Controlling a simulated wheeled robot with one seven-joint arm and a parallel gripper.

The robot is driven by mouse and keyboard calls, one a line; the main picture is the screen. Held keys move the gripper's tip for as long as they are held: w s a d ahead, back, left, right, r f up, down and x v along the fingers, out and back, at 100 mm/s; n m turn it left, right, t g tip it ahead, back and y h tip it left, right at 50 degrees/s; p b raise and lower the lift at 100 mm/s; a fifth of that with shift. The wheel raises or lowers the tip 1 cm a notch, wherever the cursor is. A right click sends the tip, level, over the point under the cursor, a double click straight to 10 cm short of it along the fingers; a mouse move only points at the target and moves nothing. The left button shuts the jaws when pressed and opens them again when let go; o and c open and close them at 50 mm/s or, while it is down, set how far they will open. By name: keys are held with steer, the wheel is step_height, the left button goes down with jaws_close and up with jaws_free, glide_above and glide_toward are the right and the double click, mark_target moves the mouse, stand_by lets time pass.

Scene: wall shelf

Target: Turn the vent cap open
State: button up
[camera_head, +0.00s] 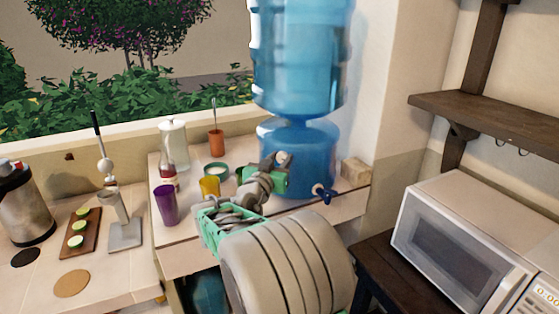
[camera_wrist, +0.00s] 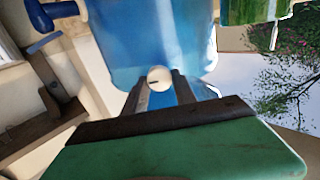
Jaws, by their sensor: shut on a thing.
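The vent cap (camera_wrist: 159,78) is a small white round knob with a short dark mark, on the side of the blue water dispenser (camera_head: 312,150). In the wrist view it sits between my two fingertips, against the blue wall of the dispenser (camera_wrist: 125,35). In the head view the cap (camera_head: 284,157) shows as a pale spot at the tip of my gripper (camera_head: 275,166). My gripper (camera_wrist: 160,86) is shut on the cap. The fingers hide the cap's sides.
A dark blue tap (camera_head: 324,193) sticks out of the dispenser, right of my gripper. A yellow cup (camera_head: 209,187), a purple cup (camera_head: 165,205) and a bottle (camera_head: 167,172) stand left on the counter. A microwave (camera_head: 465,245) and a wooden shelf (camera_head: 490,122) are at the right.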

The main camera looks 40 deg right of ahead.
steer(key=shift+n, duration=0.3)
jaws_close()
steer(key=n+b, duration=0.1)
steer(key=n, duration=0.7)
steer(key=shift+w+a+n, duration=0.1)
steer(key=shift+n, duration=0.3)
steer(key=n+p, duration=0.3)
steer(key=n, duration=0.3)
steer(key=shift+f+n+p, duration=0.15)
steer(key=shift+n+p, duration=1.2)
steer(key=shift+n, duration=0.95)
steer(key=o, duration=1.1)
jaws_free()
